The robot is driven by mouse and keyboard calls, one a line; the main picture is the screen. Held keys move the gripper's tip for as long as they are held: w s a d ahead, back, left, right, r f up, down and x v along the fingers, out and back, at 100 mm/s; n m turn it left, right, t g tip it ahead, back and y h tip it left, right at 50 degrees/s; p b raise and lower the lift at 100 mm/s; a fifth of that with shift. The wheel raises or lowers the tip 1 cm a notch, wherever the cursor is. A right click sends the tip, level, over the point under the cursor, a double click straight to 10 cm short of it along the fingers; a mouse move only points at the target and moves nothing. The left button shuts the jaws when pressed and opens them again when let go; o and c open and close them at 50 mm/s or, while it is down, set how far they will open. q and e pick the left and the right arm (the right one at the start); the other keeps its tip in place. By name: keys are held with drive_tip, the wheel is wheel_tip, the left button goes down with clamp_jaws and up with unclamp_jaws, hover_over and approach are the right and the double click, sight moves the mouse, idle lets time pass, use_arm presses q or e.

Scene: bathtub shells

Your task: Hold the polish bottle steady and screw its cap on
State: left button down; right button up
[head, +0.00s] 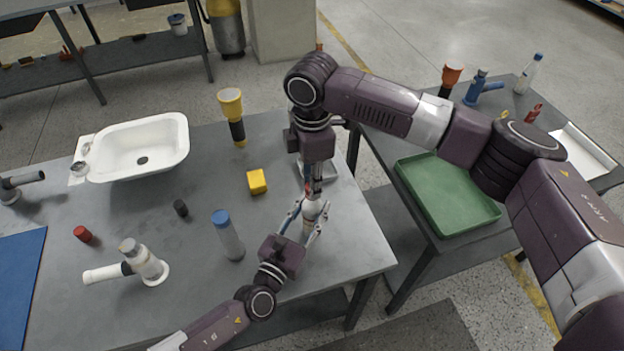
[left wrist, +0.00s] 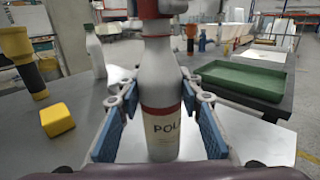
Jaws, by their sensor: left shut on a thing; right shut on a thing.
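The polish bottle (left wrist: 160,95) is white with a red band and a label reading "POL". It stands upright between the blue-padded fingers of my left gripper (left wrist: 157,85), which is shut on it. In the head view the bottle (head: 310,211) is at the right part of the grey table, with my left gripper (head: 308,222) around it. A red cap (left wrist: 157,8) is at the bottle's top in the left wrist view. My right gripper (head: 313,182) is directly above the bottle, shut on the cap; its fingers are mostly hidden. I cannot tell how far the cap is seated.
A blue-capped bottle (head: 228,235) and a yellow block (head: 257,181) stand left of my grippers. A yellow-and-black flashlight (head: 234,115) and a white basin (head: 140,148) are farther back. A green tray (head: 447,230) lies on the side table to the right.

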drive_tip(key=shift+f, duration=0.3)
